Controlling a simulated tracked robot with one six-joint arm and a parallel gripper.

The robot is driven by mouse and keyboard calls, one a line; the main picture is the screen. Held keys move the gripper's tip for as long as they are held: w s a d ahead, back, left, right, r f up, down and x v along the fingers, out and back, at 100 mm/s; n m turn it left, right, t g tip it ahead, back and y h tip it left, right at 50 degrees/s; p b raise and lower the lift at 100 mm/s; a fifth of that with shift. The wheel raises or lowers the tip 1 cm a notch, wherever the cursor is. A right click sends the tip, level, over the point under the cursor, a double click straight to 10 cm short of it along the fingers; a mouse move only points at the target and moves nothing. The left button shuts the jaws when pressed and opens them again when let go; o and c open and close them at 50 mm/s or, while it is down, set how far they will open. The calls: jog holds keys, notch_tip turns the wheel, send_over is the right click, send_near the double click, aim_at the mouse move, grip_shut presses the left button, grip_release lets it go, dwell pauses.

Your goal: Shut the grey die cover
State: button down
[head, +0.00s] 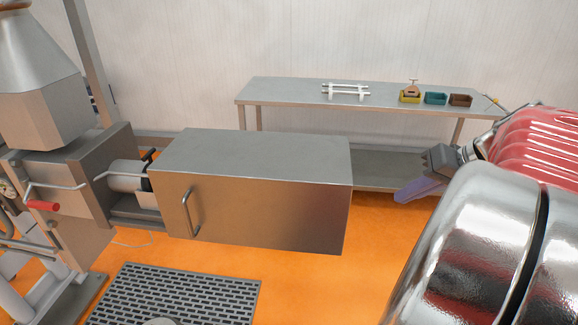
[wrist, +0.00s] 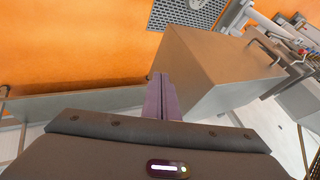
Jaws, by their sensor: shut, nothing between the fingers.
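The grey die cover (head: 255,205) is a large metal box with a bar handle (head: 189,212) on its front face, near its left end. To its left, a pale cylinder (head: 127,177) shows in a gap between the cover and the machine block (head: 75,180). The cover also shows in the wrist view (wrist: 205,75), with its handle at the upper right. My gripper (head: 403,196) is to the right of the cover, apart from it in the head view. Its purple fingers (wrist: 158,82) are together with nothing between them.
A steel table (head: 290,97) at the back holds a white rack (head: 345,90) and small yellow, teal and brown bins (head: 435,98). A dark floor grate (head: 175,290) lies in front of the cover. Orange floor is open between cover and arm.

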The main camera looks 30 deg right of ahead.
jog(key=shift+w, duration=0.1)
jog(key=w+a+f, duration=0.5)
jog(key=w+f, duration=0.3)
dwell(0.8)
jog(key=shift+w+a, duration=0.15)
jog(key=shift+a, duration=0.05)
